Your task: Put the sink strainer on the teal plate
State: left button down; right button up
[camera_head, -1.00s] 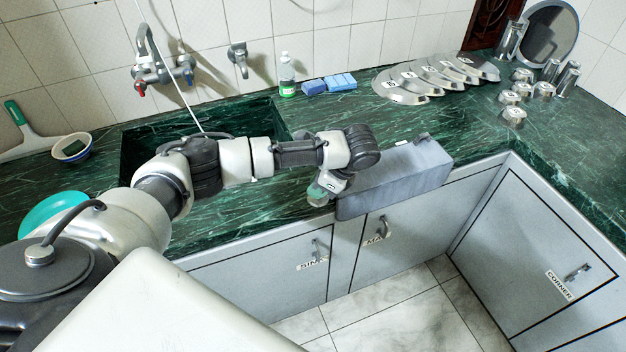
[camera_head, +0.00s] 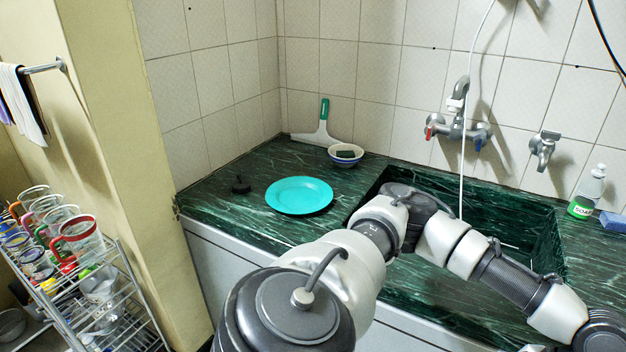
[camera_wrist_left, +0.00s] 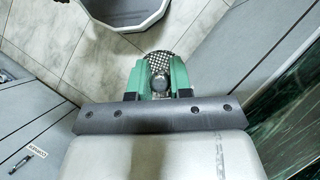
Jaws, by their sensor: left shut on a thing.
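The teal plate (camera_head: 299,196) lies flat on the green marble counter, left of the sink in the head view. Nothing lies on it. My left arm reaches across the sink to the right edge of the head view, so its gripper is outside that view. In the left wrist view my left gripper (camera_wrist_left: 157,80) is shut on the sink strainer (camera_wrist_left: 157,60). The strainer has a dark perforated disc and a round metal middle between the green fingers, held above the floor beside the cabinets. My right gripper is not in view.
The sink (camera_head: 520,232) is to the right. A rack (camera_head: 92,300) with mugs stands at lower left.

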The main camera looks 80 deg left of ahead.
aim_at(299, 198)
jog(key=j+u, duration=0.1)
jog(key=u, duration=0.35)
jog(key=i+u, duration=0.1)
jog(key=u, duration=0.8)
jog(key=i+u, duration=0.15)
jog(key=u, duration=0.35)
